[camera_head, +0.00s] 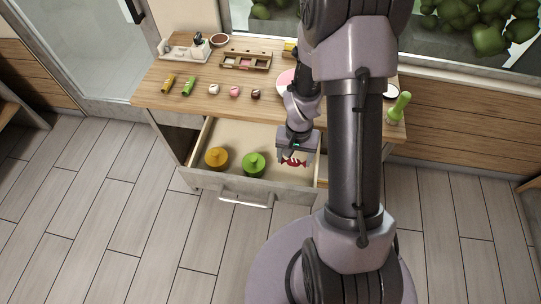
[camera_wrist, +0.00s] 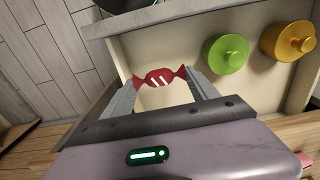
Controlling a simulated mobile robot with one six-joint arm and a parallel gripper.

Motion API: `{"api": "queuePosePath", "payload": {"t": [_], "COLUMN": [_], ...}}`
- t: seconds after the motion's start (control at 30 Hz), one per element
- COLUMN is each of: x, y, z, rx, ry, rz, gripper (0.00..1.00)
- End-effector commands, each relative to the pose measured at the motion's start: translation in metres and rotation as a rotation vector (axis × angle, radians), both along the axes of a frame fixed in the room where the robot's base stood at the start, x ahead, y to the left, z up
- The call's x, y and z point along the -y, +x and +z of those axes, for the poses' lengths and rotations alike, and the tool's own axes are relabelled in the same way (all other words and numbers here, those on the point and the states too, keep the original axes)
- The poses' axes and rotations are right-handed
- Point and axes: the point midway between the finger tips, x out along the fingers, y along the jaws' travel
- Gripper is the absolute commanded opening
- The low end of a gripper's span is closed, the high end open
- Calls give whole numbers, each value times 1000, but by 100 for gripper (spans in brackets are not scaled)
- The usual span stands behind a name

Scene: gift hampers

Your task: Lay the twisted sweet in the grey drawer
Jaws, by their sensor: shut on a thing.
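My gripper (camera_head: 293,158) is shut on the sweet, over the right part of the open grey drawer. In the wrist view my fingertips (camera_wrist: 160,84) hold it at both ends. The grey drawer (camera_head: 240,190) is pulled out, with a pale inside. A yellow lidded pot (camera_head: 216,158) and a green lidded pot (camera_head: 253,164) stand in it. I cannot tell the sweet's exact height above the drawer floor.
A green bottle-like thing (camera_head: 399,106) stands at the right. My arm hides part of the table.

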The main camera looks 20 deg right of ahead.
Motion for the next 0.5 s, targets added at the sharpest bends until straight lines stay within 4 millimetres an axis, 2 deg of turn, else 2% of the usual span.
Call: {"api": "queuePosePath", "payload": {"t": [0.03, 0.1, 0.27, 0.43, 0.5], "x": [0, 0, 0, 0, 0], "y": [-2, -2, -1, -1, -1], "z": [-19, -38, -61, -92, -94], "rx": [-4, -4, -2, -2, -1], "ry": [1, 1, 1, 0, 1], "rz": [-4, -4, -3, -2, -1], "gripper": [30, 30, 30, 30, 30]}}
